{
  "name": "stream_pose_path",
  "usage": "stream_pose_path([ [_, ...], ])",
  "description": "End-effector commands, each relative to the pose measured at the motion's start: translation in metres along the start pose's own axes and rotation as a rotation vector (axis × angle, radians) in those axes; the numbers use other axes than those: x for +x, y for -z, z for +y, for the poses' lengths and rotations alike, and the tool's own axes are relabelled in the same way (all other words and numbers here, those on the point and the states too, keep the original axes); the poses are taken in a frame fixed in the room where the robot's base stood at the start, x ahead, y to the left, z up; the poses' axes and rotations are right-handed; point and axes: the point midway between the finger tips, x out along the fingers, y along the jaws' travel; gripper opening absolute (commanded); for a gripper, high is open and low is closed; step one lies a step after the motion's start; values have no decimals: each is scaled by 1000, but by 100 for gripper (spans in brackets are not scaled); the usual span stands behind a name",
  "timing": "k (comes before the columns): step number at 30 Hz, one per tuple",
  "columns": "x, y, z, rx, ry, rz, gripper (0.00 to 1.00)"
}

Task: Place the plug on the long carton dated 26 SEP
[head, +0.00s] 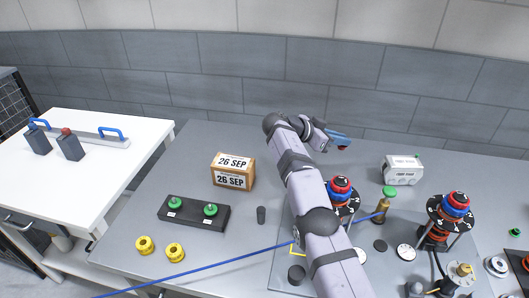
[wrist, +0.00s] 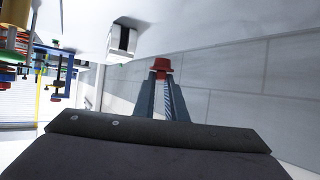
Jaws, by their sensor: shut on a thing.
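The brown carton (head: 217,173) stands on the grey table left of my arm, with "26 SEP" labels on its top and front. My gripper (head: 343,143) is raised over the back of the table, to the right of the carton and apart from it. It is shut on a small red plug (wrist: 161,66), which sits between the two fingertips in the wrist view. In the head view the plug is a small dark red patch at the fingertips, mostly hidden. The top of the carton is bare.
A blue cable (head: 200,270) crosses the front. A white box (head: 402,171) and red-blue stacked fixtures (head: 455,207) stand at right.

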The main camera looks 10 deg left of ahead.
Motion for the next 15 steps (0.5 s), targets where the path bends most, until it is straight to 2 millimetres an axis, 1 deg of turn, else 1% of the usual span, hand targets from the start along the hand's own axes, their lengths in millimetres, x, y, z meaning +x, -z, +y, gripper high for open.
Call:
stream_pose_path([
  [5, -26, 4, -19, -28, 67, 3, 0],
  [7, -41, 4, -29, -46, 105, 5, 0],
  [10, -53, 4, -37, -64, 139, 6, 0],
  [14, -93, 4, -58, -108, 238, 11, 0],
  [15, -107, 3, -64, -124, 273, 12, 0],
])
